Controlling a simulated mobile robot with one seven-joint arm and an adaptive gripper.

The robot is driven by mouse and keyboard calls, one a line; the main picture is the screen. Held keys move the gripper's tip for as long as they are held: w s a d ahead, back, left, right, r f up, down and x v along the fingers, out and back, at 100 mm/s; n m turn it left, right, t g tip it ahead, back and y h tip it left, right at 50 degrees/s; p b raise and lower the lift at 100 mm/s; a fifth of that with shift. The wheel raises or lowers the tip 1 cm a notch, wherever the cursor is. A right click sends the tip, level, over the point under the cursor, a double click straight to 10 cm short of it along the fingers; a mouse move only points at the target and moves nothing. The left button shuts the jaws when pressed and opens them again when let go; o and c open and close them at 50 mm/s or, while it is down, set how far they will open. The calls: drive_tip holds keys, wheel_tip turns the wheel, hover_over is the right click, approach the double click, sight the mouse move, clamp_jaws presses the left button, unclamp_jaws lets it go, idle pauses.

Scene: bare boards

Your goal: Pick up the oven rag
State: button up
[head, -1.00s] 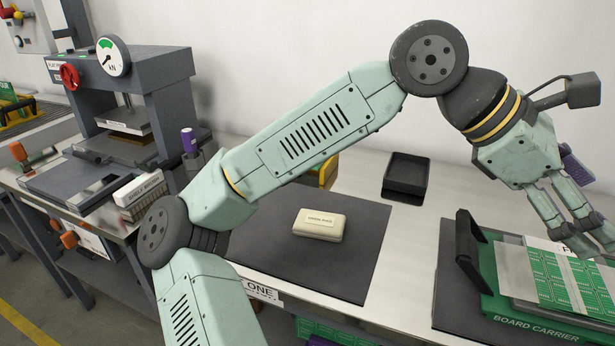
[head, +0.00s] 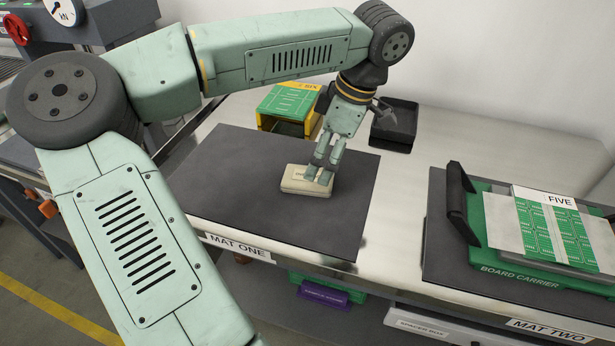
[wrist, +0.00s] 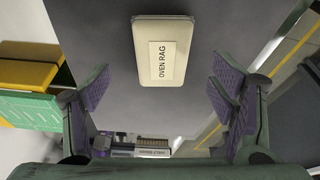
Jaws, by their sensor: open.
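The oven rag (head: 298,182) is a cream, block-shaped pad with a label, lying flat on the dark mat labelled MAT ONE (head: 230,215). In the wrist view the oven rag (wrist: 161,52) reads OVEN RAG and lies ahead of and between my fingers. My gripper (head: 321,178) is over the right part of the rag in the head view and covers some of it. In the wrist view my gripper (wrist: 163,95) is wide open, with purple pads on both sides and nothing between them. I cannot tell the exact height above the rag.
A yellow and green box (head: 288,108) stands behind the mat, with a black tray (head: 394,125) to its right. A green board carrier (head: 520,262) sits on MAT TWO at the right. The mat around the rag is clear.

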sight(293, 181)
drive_tip(key=x, duration=0.2)
drive_tip(key=p+x, duration=0.1)
drive_tip(key=x, duration=0.2)
drive_tip(key=shift+s+a+r, duration=0.1)
drive_tip(key=shift+a, duration=0.3)
drive_tip(key=shift+c, duration=0.4)
drive_tip(key=c, duration=1.1)
